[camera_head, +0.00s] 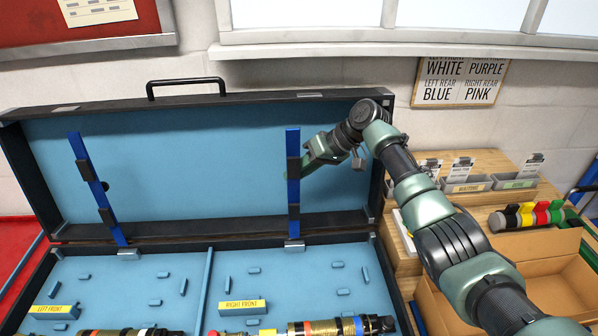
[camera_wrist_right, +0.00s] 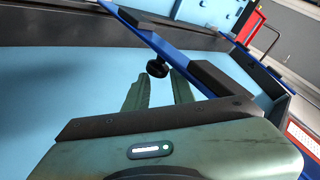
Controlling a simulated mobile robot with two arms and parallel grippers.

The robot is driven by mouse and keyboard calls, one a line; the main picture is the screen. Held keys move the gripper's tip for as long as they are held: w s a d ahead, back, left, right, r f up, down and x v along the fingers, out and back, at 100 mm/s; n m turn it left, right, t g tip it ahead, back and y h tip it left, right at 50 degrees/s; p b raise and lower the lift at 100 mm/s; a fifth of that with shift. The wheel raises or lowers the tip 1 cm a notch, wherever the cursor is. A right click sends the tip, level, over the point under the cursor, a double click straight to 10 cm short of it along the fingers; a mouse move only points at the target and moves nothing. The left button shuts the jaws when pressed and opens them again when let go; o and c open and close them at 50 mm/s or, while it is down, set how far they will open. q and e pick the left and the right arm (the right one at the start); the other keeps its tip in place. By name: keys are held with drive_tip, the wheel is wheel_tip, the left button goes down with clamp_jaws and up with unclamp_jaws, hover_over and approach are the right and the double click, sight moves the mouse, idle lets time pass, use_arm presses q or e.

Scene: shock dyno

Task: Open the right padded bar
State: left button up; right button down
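The right padded bar (camera_head: 294,215) is a blue bar with black pads, standing nearly upright in front of the blue lid lining. It also shows in the right wrist view (camera_wrist_right: 185,60), running diagonally, with a black knob (camera_wrist_right: 157,68) beside it. My right gripper (camera_head: 284,172) reaches in from the right at the bar's middle, and its fingers appear to pass behind the bar. In the right wrist view my right gripper (camera_wrist_right: 158,86) has its two fingers apart with nothing between them; the knob is just beyond the tips. Contact with the bar cannot be told. My left gripper is out of view.
The left padded bar (camera_head: 97,188) also stands up, leaning. The open case (camera_head: 140,278) holds shock absorbers (camera_head: 340,327) and labels, including RIGHT FRONT (camera_head: 243,307). A cardboard box (camera_head: 550,275) and grey bins (camera_head: 465,184) stand at the right. The lid's middle is clear.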

drive_tip(key=shift+w+d+f+h, duration=0.3)
drive_tip(key=shift+w+f, duration=0.15)
drive_tip(key=shift+f, duration=0.2)
drive_tip(key=c, duration=1.2)
unclamp_jaws()
drive_tip(key=shift+d+f, duration=0.15)
drive_tip(key=shift+o, duration=0.2)
drive_tip(key=shift+w+a, duration=0.15)
drive_tip(key=shift+a, duration=0.15)
drive_tip(key=shift+w+r, duration=0.15)
drive_tip(key=shift+r, duration=0.1)
